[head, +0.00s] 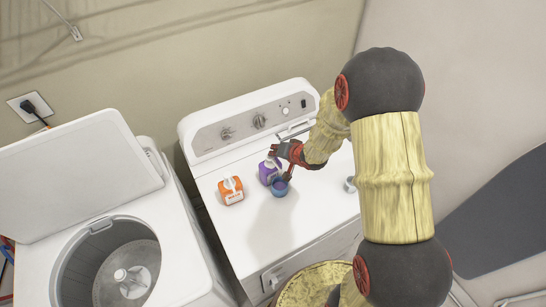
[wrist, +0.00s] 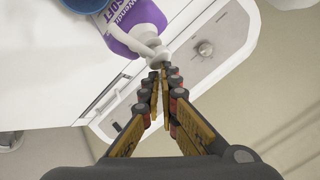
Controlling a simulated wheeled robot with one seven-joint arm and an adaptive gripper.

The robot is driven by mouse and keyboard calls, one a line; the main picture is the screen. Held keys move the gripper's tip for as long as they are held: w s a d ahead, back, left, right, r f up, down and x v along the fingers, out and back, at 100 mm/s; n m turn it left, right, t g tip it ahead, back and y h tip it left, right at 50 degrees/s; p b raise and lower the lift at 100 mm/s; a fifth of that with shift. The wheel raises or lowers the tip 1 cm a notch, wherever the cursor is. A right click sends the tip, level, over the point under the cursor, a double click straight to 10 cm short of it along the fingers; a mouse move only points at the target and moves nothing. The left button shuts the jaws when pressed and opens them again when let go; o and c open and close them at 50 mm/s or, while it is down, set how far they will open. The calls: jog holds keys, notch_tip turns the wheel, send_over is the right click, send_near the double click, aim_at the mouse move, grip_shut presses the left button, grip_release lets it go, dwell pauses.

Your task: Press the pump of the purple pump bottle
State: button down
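The purple pump bottle (head: 267,173) stands on top of the white dryer, upright in the head view. In the wrist view the purple bottle (wrist: 138,18) shows at the top with its white pump (wrist: 155,50). My gripper (wrist: 163,76) has its fingertips together, with nothing visible between them, right by the pump head. I cannot tell whether they touch it. In the head view my gripper (head: 283,162) is beside the bottle's top and partly hides it.
A blue cup (head: 280,188) stands close in front of the bottle. An orange bottle (head: 231,191) is to the left. The dryer's control panel (head: 249,122) rises behind. An open washer (head: 107,262) is at left. The dryer top's front is clear.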

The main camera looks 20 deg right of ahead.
jog(key=shift+s+a+f+p, duration=0.15)
jog(key=shift+s+f+p, duration=0.2)
jog(key=shift+s+f, duration=0.25)
jog(key=shift+w+r+p, duration=0.15)
jog(key=shift+r+p, duration=0.35)
jog(key=shift+p, duration=0.1)
jog(key=r+p, duration=0.1)
jog(key=r, duration=0.1)
jog(key=r+p, duration=0.1)
jog(key=p, duration=0.1)
jog(key=r+p, duration=0.1)
jog(key=r, duration=0.1)
jog(key=shift+w+r+p, duration=0.3)
jog(key=shift+w+r, duration=0.05)
jog(key=shift+w, duration=0.05)
